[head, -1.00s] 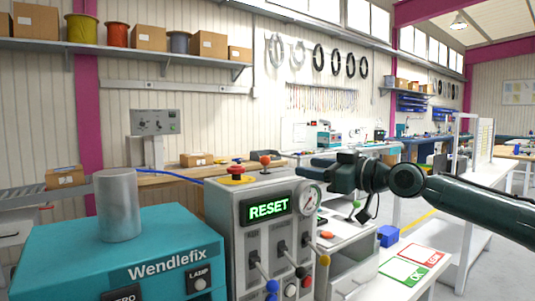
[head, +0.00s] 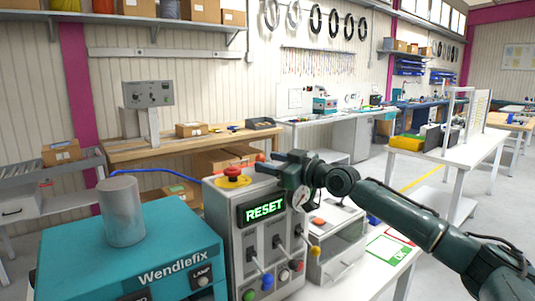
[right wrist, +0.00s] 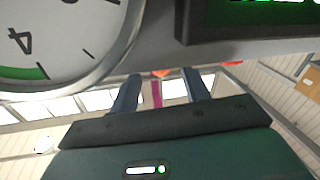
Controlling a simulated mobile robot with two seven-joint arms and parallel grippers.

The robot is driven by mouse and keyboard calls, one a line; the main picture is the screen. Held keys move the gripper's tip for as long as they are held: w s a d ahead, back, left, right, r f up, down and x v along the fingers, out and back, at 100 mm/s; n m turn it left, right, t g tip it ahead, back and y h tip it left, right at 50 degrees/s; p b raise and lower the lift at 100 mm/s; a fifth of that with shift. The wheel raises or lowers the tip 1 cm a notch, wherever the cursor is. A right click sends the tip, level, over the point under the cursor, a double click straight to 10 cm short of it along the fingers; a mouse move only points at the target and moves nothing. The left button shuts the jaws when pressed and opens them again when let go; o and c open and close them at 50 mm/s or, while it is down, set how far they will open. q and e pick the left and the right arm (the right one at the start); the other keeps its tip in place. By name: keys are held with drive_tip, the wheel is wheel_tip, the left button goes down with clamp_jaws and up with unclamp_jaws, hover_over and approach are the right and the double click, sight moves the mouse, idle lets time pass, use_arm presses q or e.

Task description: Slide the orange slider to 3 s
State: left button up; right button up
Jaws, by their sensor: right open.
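An orange-red knob (head: 260,157) shows at the top back edge of the grey control box (head: 222,215). I cannot tell for sure whether it is the orange slider; no scale or 3 s mark is readable. My right gripper (head: 281,160) is at the box's upper right corner, just right of this knob, pointing left. In the right wrist view its two fingers (right wrist: 159,86) are apart, and an orange-red thing (right wrist: 161,73) shows between and beyond the tips. Nothing is visibly held. My left gripper is not in view.
The box front has a lit RESET display (head: 264,209), a gauge (head: 299,197) partly behind my gripper, and levers with coloured knobs. A red mushroom button (head: 232,171) is on top. A teal Wendlefix machine (head: 150,255) with a metal cylinder (head: 121,212) stands left.

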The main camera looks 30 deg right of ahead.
drive_tip(key=shift+x, duration=0.8)
clamp_jaws()
